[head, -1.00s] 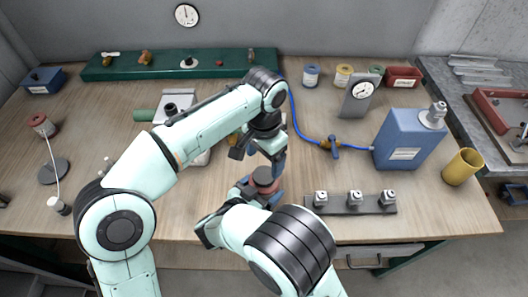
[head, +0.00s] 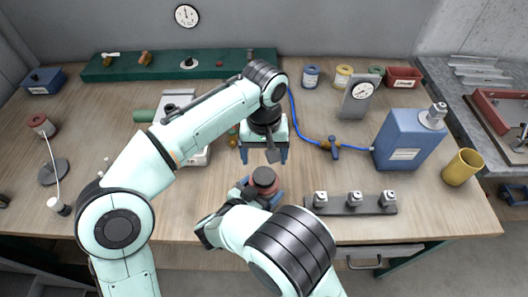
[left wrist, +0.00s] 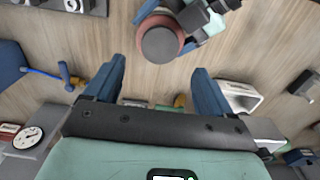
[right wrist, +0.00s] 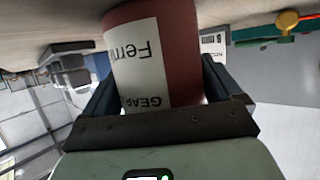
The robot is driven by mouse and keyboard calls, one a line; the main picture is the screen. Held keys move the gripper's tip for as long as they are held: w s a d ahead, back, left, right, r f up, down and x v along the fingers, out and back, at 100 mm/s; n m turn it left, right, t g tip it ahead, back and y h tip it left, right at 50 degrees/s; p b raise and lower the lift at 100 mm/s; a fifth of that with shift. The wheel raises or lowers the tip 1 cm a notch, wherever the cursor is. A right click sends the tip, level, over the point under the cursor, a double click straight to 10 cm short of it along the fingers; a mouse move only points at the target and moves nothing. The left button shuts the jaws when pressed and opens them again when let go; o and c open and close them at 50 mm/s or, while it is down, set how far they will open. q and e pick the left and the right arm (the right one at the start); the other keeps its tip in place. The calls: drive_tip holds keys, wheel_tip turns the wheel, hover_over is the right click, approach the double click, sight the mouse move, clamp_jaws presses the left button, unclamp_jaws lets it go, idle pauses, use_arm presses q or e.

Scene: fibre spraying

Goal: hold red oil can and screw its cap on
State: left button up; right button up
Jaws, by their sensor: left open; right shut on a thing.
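The red oil can (head: 263,190) stands near the table's front edge, with a dark round cap (head: 264,176) on its top. My right gripper (right wrist: 155,88) is shut around the can's body; its white label shows in the right wrist view. My left gripper (head: 263,157) is open and empty, pointing down above and just behind the can. In the left wrist view, the dark cap (left wrist: 160,44) lies beyond the spread fingers (left wrist: 158,78), apart from them. The cap's threads are hidden, so I cannot tell how tightly it sits.
A grey block with several metal pieces (head: 354,203) lies close to the right of the can. A blue canister (head: 408,140), a yellow cup (head: 463,167) and a blue hose with a brass valve (head: 329,144) are farther right. A white scale (head: 198,157) stands behind left.

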sight(264, 175)
use_arm(q)
wheel_tip(264, 175, down, 8)
drive_tip(key=shift+r, duration=0.1)
idle(0.4)
drive_tip(key=c, duration=1.1)
drive_tip(key=m, duration=0.4)
drive_tip(key=shift+m, duration=0.3)
drive_tip(key=m, duration=0.8)
drive_tip(key=shift+m, duration=0.3)
drive_tip(key=m, duration=0.6)
